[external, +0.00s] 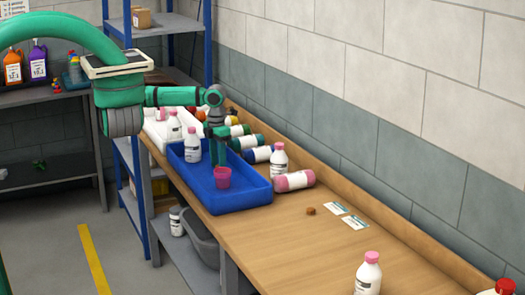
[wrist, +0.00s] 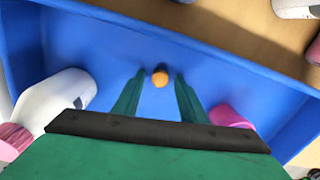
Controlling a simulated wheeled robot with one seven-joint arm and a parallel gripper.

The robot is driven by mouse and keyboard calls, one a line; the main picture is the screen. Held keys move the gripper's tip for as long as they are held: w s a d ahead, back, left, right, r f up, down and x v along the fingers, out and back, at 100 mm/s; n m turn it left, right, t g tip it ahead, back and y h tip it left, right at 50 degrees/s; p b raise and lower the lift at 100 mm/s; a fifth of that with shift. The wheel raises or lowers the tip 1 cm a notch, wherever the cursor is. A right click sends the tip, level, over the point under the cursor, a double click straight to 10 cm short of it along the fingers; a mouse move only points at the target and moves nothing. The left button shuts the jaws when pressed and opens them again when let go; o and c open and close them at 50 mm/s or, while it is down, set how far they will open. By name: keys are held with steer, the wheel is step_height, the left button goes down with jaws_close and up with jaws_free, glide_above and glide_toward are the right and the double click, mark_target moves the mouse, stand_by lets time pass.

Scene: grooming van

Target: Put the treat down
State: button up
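A small round orange-brown treat (wrist: 160,77) shows in the wrist view between my two fingertips, over the blue tray's floor. My gripper (wrist: 161,74) is open, with a narrow gap on each side of the treat. I cannot tell whether the treat rests on the tray floor. In the external view my gripper (external: 224,158) points down into the blue tray (external: 246,200), behind a pink cup (external: 222,178). The treat between my fingers is hidden there. A small brown piece (external: 311,211) lies on the wooden counter right of the tray.
Several bottles lie or stand behind the tray, including a pink-capped one (external: 279,160). Two cards (external: 345,215) lie on the counter.

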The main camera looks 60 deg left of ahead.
step_height(320, 180, up, 12)
steer(key=shift+a+r, duration=0.15)
stand_by(0.5)
stand_by(0.3)
